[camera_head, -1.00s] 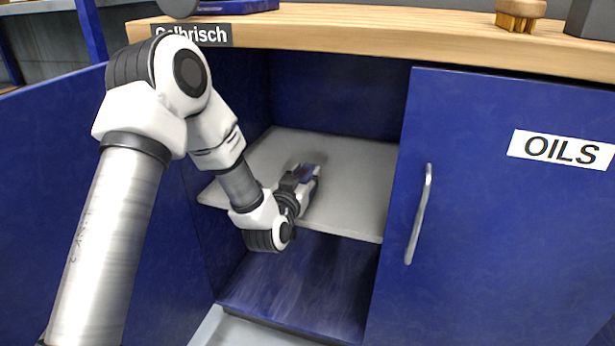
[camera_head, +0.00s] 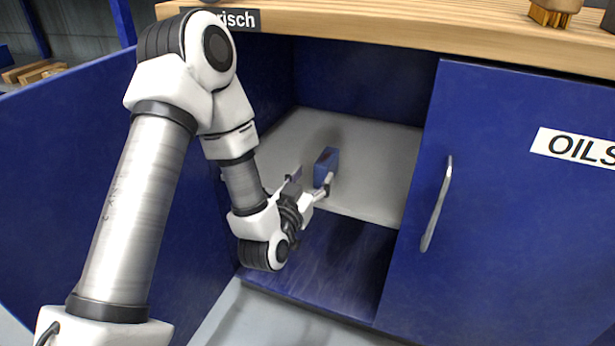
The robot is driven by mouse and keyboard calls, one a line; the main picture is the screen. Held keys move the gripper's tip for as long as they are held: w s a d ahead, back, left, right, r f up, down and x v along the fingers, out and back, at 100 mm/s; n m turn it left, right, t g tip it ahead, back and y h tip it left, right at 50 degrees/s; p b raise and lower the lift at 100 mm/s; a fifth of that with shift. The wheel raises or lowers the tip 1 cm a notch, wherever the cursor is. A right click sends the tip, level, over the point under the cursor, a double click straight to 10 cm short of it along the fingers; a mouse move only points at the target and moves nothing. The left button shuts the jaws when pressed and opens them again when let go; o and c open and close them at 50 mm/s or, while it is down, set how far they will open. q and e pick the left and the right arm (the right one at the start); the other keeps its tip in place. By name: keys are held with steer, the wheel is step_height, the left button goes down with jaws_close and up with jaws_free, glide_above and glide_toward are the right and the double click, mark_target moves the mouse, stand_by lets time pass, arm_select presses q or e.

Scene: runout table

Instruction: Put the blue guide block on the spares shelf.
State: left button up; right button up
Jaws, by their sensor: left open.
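The blue guide block (camera_head: 326,164) stands on the grey shelf (camera_head: 376,158) inside the open cabinet, towards the shelf's front half. My left gripper (camera_head: 311,182) is open at the shelf's front edge, just in front of the block. One fingertip is close to the block's lower right; I cannot tell whether it touches. The other finger is to the left of the block, apart from it. The gripper hides part of the shelf's front edge. My right gripper is not in view.
The open cabinet door (camera_head: 75,150) is at the left, behind my left arm. The closed OILS door (camera_head: 500,220) with its metal handle (camera_head: 437,204) bounds the opening on the right. The wooden worktop (camera_head: 400,35) runs above. The shelf is bare behind and right of the block.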

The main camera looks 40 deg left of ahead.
arm_select(q)
steer(key=s+d+f+m+g+h, duration=0.1)
steer(key=s+d+f+g, duration=0.2)
steer(key=f, duration=0.5)
steer(key=s+d+f+g+h, duration=0.2)
steer(key=s+f+g, duration=0.1)
steer(key=s+f, duration=0.3)
steer(key=s+d+f+m+g+h, duration=0.1)
steer(key=s+d+f+g, duration=0.15)
steer(key=f, duration=0.65)
steer(key=s+d+f+g, duration=0.1)
steer(key=s+f+g, duration=0.3)
steer(key=s, duration=0.4)
steer(key=s+d+f+g, duration=0.2)
steer(key=s+f+g, duration=0.3)
steer(key=s, duration=0.4)
steer(key=shift+s+f, duration=0.25)
steer(key=shift+f, duration=0.45)
